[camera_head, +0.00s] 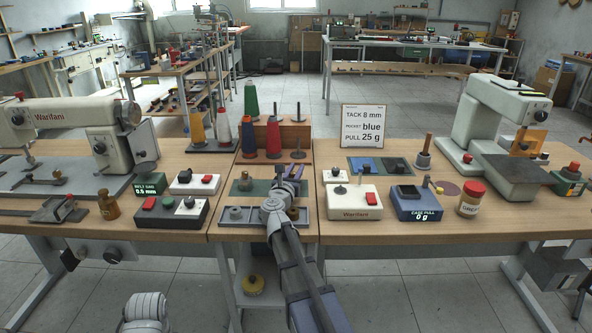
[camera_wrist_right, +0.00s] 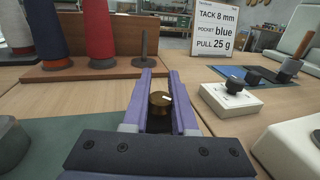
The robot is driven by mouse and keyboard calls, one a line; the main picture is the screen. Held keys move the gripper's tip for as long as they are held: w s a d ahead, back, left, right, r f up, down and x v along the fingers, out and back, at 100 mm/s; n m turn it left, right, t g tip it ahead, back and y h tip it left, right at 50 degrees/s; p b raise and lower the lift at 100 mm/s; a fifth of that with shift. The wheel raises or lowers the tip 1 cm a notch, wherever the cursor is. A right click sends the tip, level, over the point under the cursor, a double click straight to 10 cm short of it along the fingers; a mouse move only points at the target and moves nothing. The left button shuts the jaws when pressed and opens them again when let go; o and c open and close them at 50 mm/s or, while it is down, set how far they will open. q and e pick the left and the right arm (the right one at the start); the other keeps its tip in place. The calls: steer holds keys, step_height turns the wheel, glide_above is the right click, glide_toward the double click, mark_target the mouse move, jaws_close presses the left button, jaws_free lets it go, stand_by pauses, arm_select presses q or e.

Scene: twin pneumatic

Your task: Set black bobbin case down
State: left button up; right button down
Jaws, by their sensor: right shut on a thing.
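My right gripper (camera_head: 290,174) is over the green mat area at the middle of the table, its fingers pointing away from me. In the right wrist view its purple fingers (camera_wrist_right: 161,105) close on a small piece, taken as the black bobbin case (camera_wrist_right: 160,121). A brass-coloured round top shows between the fingers, with a dark part under it. The fingers hide most of it, and I cannot tell whether it touches the surface below.
A sign (camera_head: 364,127) reads tack 8 mm, pocket blue, pull 25 g. Thread cones (camera_head: 274,139) stand behind.

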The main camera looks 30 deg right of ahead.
steer(key=shift+s+a+f, duration=0.1)
steer(key=shift+a+f, duration=0.1)
steer(key=shift+f, duration=0.1)
steer(key=c, duration=0.6)
jaws_free()
steer(key=shift+s+f, duration=0.1)
steer(key=shift+s+a, duration=0.1)
steer(key=shift+s, duration=0.05)
